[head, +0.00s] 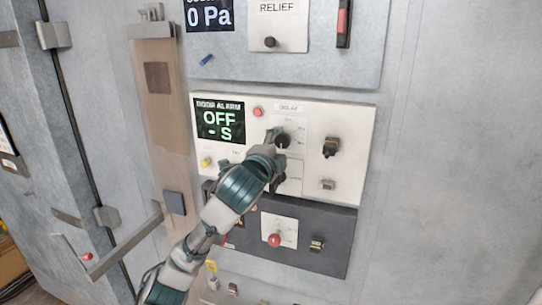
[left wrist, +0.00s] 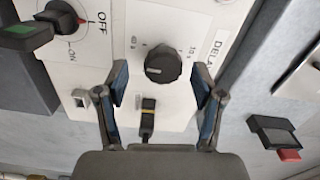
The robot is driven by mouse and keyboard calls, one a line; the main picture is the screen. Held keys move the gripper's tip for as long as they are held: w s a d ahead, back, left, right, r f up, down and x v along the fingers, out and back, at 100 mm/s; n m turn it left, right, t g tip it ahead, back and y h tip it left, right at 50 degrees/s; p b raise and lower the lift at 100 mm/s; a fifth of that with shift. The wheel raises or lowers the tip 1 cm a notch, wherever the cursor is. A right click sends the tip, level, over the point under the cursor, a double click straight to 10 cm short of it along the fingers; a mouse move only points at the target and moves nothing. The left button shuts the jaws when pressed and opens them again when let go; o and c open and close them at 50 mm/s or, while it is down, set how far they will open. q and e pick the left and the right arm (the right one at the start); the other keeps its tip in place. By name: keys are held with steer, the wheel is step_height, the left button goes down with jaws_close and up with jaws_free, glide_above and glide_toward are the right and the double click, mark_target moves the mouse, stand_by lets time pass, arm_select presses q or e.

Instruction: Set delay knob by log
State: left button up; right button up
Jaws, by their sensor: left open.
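The black delay knob (head: 284,140) is on the white door alarm panel (head: 335,112), under a DELAY label (head: 289,107). In the left wrist view the knob (left wrist: 163,64) is round with a pale pointer line, and printed marks surround it. My left gripper (left wrist: 161,84) is open, with one finger on each side of the knob; I cannot tell whether they touch it. In the head view my left gripper (head: 273,142) partly covers the panel beside the knob. The display (head: 219,120) reads DOOR ALARM, OFF, - S. My right gripper is out of view.
A black switch (head: 331,147) and a grey latch (head: 327,184) sit right of the knob. A red button (head: 258,112) is left of it. A dark lower panel has a red knob (head: 274,240). A pale sheet (head: 5,142) hangs at the far left, unreadable.

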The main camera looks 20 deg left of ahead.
arm_select(q)
steer(key=s, duration=0.8)
steer(key=shift+a+f, duration=0.15)
steer(key=shift+a, duration=0.1)
